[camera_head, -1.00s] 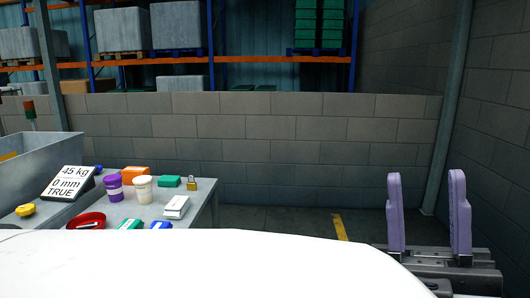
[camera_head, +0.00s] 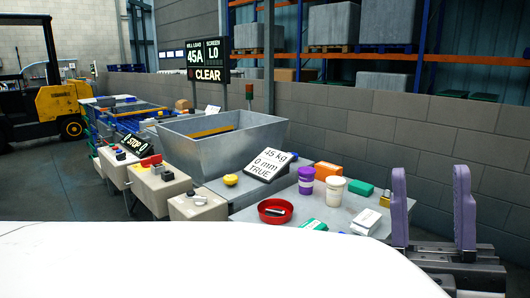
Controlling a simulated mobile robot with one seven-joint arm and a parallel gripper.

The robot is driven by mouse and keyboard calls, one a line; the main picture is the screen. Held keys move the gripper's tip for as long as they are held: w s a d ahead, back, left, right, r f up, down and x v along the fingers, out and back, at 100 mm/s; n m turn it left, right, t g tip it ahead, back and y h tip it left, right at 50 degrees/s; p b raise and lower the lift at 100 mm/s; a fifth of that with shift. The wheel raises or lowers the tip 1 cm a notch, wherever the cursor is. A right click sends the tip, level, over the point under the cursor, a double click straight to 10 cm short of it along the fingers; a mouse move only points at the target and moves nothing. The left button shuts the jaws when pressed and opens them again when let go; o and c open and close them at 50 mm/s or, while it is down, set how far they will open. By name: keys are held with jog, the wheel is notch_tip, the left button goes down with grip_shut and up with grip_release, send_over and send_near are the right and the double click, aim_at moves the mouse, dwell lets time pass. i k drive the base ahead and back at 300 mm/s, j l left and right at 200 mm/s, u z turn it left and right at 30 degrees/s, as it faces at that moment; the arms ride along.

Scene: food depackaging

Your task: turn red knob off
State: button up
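A small red part (camera_head: 151,160), which may be the red knob, shows on top of a beige control box (camera_head: 154,192) left of the middle. It is too small to tell its shape or which way it is turned. My gripper (camera_head: 431,185) is at the right edge, with its two purple fingers upright and wide apart. It is open and empty, far to the right of the control boxes. A white surface in front hides the lower part of the view.
More beige boxes (camera_head: 197,208) stand beside it. A grey metal hopper (camera_head: 230,155) is behind. A yellow forklift (camera_head: 55,103) stands far left.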

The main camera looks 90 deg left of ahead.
aim_at(146, 163)
jog(key=u, duration=3.4)
jog(key=i+j+z, duration=0.1)
jog(key=i+j, duration=0.7)
jog(key=i+j+z, duration=0.15)
jog(key=i+j, duration=0.25)
jog(key=j, duration=0.2)
jog(key=i+j, duration=0.4)
jog(key=j+z, duration=0.05)
jog(key=j, duration=0.05)
